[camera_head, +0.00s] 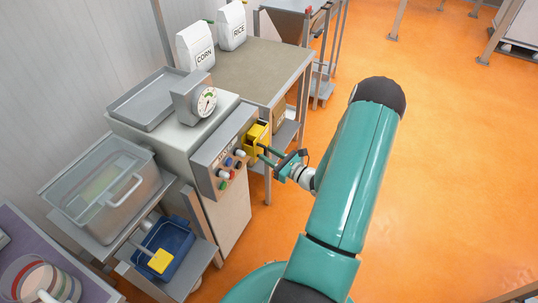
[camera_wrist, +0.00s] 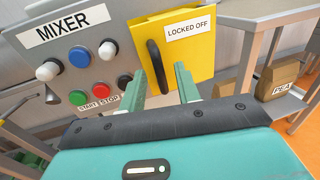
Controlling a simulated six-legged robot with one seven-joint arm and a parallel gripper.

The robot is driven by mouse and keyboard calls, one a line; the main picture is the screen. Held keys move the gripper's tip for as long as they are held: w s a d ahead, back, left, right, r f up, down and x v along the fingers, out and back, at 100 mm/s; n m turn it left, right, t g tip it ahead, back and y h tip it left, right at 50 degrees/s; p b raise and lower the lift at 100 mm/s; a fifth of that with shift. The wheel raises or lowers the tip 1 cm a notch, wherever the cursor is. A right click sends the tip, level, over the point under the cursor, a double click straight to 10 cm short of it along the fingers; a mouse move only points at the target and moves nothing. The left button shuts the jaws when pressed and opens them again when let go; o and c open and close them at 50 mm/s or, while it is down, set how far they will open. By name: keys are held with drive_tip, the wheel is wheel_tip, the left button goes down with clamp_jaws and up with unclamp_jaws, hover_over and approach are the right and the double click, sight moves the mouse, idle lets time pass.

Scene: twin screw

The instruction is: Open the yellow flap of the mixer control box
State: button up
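The yellow flap (camera_wrist: 190,62) fills the upper middle of the wrist view, with a "LOCKED OFF" label and a black curved handle (camera_wrist: 155,60) near its left edge. It appears shut. In the head view the yellow flap (camera_head: 257,137) is at the right end of the grey mixer control box (camera_head: 211,163). My gripper (camera_wrist: 160,72) is open, its two green fingers pointing at the flap. The handle shows between the fingertips in the wrist view; I cannot tell whether they touch it. In the head view my gripper (camera_head: 264,153) is close in front of the flap.
Left of the flap, the "MIXER" panel (camera_wrist: 60,60) carries several coloured buttons and knobs. A table (camera_head: 255,68) with corn and rice bags stands behind. A "PEA" box (camera_wrist: 275,85) is on a low shelf at right. Orange floor (camera_head: 450,150) at right is clear.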

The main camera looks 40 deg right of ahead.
drive_tip(key=shift+w, duration=0.25)
clamp_jaws()
drive_tip(key=shift+d, duration=0.1)
